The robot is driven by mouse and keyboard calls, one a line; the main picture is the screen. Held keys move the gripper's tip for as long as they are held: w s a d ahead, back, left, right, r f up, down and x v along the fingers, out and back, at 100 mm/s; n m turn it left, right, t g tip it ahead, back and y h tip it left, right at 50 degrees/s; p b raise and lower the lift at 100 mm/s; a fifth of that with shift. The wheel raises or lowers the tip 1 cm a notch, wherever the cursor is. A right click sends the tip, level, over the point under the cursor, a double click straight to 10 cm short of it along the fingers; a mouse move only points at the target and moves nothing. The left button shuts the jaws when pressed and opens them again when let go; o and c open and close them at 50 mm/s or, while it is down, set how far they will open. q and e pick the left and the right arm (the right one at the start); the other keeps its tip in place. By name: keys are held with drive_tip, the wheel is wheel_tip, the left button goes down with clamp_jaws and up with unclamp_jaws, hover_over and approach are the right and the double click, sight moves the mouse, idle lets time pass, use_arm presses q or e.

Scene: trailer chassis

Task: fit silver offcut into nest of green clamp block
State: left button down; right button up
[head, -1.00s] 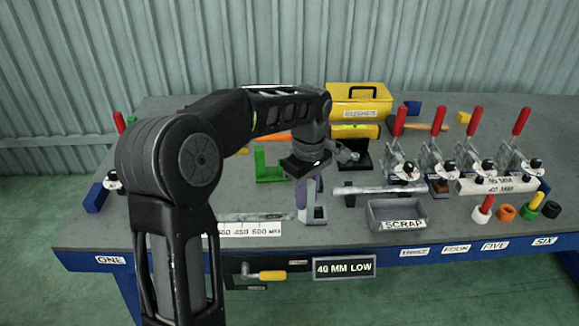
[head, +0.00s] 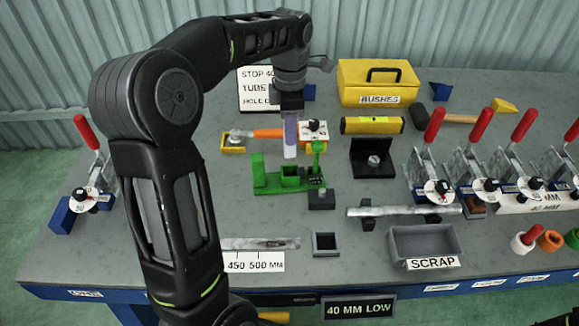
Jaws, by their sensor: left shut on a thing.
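My left gripper (head: 290,135) points down from the back of the bench, shut on the silver offcut (head: 291,152). The offcut hangs upright below the purple finger, its upper part hidden. The green clamp block (head: 270,185) stands on the bench, with a raised wall at its left, a square nest (head: 291,171) in the middle and a post at its right. In the picture the offcut's lower end is just above the nest; the exact gap cannot be told. An orange-handled clamp (head: 268,133) is behind the block. My right gripper is out of view.
An empty dark square holder (head: 326,244) is in front. A grey scrap tray (head: 425,242), a tube (head: 400,210) on supports and a black angle block (head: 373,160) are to the right. Red-handled clamps (head: 440,185) crowd the right. A yellow bushes box (head: 378,83) is at the back.

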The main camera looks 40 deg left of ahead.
sight(290, 148)
use_arm(q)
drive_tip(key=shift+s+d, duration=0.1)
drive_tip(key=shift+f+p, duration=0.3)
drive_tip(key=shift+f, duration=2.8)
drive_tip(key=shift+f+p, duration=0.3)
drive_tip(key=shift+f, duration=1.55)
drive_tip(key=shift+f, duration=0.25)
drive_tip(key=c, duration=1.1)
unclamp_jaws()
drive_tip(key=shift+r, duration=0.1)
